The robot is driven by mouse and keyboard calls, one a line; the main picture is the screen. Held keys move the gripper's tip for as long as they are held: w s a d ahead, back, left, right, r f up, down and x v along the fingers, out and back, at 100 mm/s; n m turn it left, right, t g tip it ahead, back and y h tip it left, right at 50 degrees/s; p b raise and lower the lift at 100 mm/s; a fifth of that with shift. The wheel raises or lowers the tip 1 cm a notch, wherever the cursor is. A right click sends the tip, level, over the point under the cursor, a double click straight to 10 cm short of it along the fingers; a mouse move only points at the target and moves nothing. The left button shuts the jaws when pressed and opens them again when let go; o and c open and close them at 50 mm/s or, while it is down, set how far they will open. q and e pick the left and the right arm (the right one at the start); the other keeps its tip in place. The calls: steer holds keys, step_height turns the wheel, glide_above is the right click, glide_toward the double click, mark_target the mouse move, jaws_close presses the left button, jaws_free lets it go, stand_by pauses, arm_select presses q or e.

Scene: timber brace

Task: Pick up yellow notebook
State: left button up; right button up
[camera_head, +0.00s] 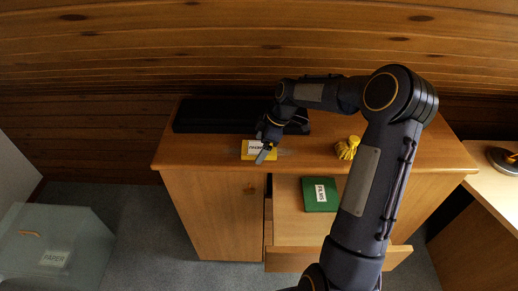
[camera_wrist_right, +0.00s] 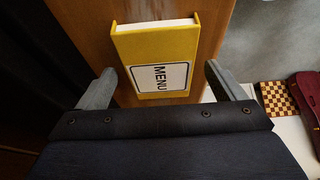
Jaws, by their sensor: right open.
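The yellow notebook (camera_head: 247,154) lies on top of the wooden cabinet, near its front edge and left of the middle. In the right wrist view the notebook (camera_wrist_right: 155,50) has a white label reading MENU and lies between the two spread fingers. My right gripper (camera_head: 270,152) is open at the notebook, reaching over it from above and behind. In the wrist view the right gripper (camera_wrist_right: 158,88) shows a gap between each finger and the notebook's sides. My left gripper is not in view.
A green notebook (camera_head: 320,194) lies in the open drawer (camera_head: 297,228). A yellow crumpled-looking object (camera_head: 347,148) and a black flat object (camera_head: 200,115) are on the cabinet top (camera_head: 172,158). A checkered board (camera_wrist_right: 278,98) shows in the wrist view.

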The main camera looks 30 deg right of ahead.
steer(key=shift+f, duration=0.1)
steer(key=c, duration=1.1)
